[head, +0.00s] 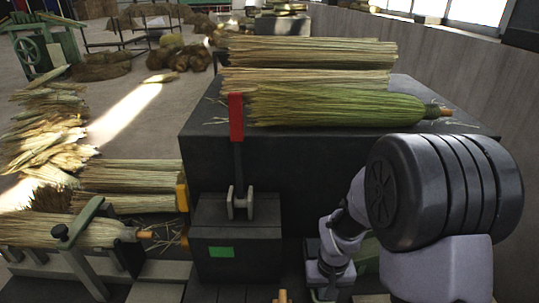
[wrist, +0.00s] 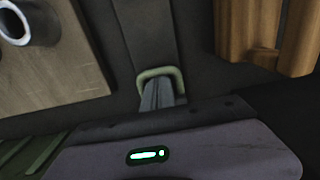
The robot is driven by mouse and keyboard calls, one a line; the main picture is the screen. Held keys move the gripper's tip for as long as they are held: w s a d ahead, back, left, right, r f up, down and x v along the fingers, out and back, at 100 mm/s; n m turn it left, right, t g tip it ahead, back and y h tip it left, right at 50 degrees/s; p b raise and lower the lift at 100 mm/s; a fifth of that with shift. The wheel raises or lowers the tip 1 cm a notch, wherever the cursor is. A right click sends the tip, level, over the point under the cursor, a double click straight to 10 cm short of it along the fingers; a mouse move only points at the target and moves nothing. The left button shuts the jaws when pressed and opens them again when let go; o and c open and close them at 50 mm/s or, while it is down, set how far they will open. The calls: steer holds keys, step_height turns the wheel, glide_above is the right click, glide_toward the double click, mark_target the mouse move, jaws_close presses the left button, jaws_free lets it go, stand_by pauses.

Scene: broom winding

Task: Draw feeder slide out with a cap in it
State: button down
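In the wrist view, a pale green loop handle (wrist: 158,72) stands at the end of a dark grey strip (wrist: 150,30) that looks like the feeder slide. My gripper (wrist: 162,92) has its grey fingers close together inside the loop, and they look shut on it. The near part of the loop is hidden behind the fingers. No cap can be made out in the slide. In the head view my arm reaches down at the right, and the fingertips and slide cannot be made out there.
A dark box with a red-handled lever (head: 236,118) stands left of my arm. Straw bundles (head: 310,80) lie on the dark bench behind. In the wrist view, a wooden block (wrist: 60,75) with a grey tube (wrist: 38,35) is left and wooden pieces (wrist: 265,30) are right.

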steer(key=shift+s+b, duration=0.8)
steer(key=shift+s, duration=3.8)
step_height(320, 180, up, 8)
steer(key=p, duration=0.7)
steer(key=shift+w, duration=0.3)
steer(key=s+a+r+m+t+y, duration=0.1)
steer(key=s+a+r+m+t, duration=0.1)
steer(key=r, duration=0.9)
steer(key=s+a+r+m+t+y, duration=0.1)
steer(key=s+a+r+m+t, duration=0.1)
steer(key=r, duration=0.9)
steer(key=shift+s+r+t, duration=0.4)
steer(key=shift+s+t, duration=0.5)
steer(key=shift+s, duration=0.2)
